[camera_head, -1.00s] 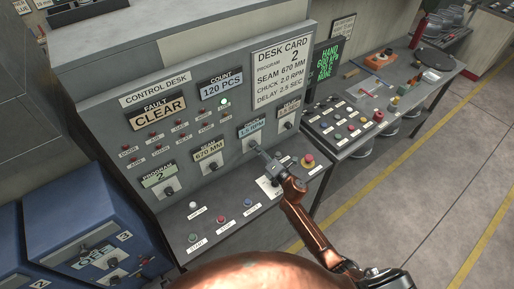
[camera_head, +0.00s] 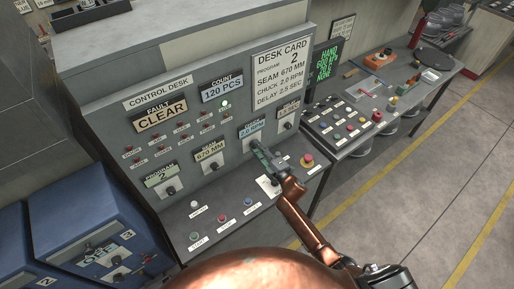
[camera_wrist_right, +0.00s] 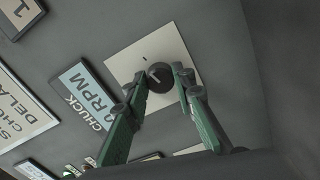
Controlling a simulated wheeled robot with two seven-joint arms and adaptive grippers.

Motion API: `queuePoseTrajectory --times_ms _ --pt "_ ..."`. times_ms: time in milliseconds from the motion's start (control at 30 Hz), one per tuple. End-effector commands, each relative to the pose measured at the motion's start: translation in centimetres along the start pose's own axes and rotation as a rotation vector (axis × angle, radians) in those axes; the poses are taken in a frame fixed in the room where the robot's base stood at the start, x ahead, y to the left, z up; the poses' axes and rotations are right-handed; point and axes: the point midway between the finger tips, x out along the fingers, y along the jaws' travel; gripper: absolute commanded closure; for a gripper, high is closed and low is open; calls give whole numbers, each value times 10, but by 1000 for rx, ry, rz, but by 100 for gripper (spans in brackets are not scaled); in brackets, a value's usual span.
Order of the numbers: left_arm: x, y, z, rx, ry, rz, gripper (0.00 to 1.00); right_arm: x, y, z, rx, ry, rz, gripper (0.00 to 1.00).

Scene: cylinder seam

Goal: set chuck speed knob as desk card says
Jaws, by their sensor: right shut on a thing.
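The desk card (camera_head: 281,72) on the control desk's sloped panel reads program 2, seam 670 mm, chuck 2.0 rpm, delay 2.5 sec. The chuck display (camera_head: 250,129) appears to read 2.0 RPM. It also shows in the right wrist view (camera_wrist_right: 85,92), partly cut off. My right gripper (camera_head: 255,147) is at the panel just below that display. In the right wrist view its green fingers (camera_wrist_right: 158,80) are shut on the dark round chuck speed knob (camera_wrist_right: 159,74), one on each side. My left gripper is out of view.
Other knobs for program (camera_head: 170,190), seam (camera_head: 214,165) and delay (camera_head: 287,125) share the panel. Coloured buttons and a red emergency stop (camera_head: 307,160) sit on the ledge below. A second console (camera_head: 350,120) stands to the right.

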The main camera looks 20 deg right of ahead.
Motion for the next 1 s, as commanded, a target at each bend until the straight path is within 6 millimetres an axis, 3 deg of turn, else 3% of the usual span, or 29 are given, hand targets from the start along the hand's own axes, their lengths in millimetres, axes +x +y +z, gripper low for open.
queuePoseTrajectory --times_ms 600,633,867,1000 --pt "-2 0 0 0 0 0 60 0 0 2 42 -4 -1 100" --pt "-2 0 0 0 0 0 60 0 0 2 42 -4 -1 75" --pt "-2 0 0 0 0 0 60 0 0 1 41 -2 -1 59" --pt "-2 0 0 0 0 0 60 0 0 1 41 -1 0 59"
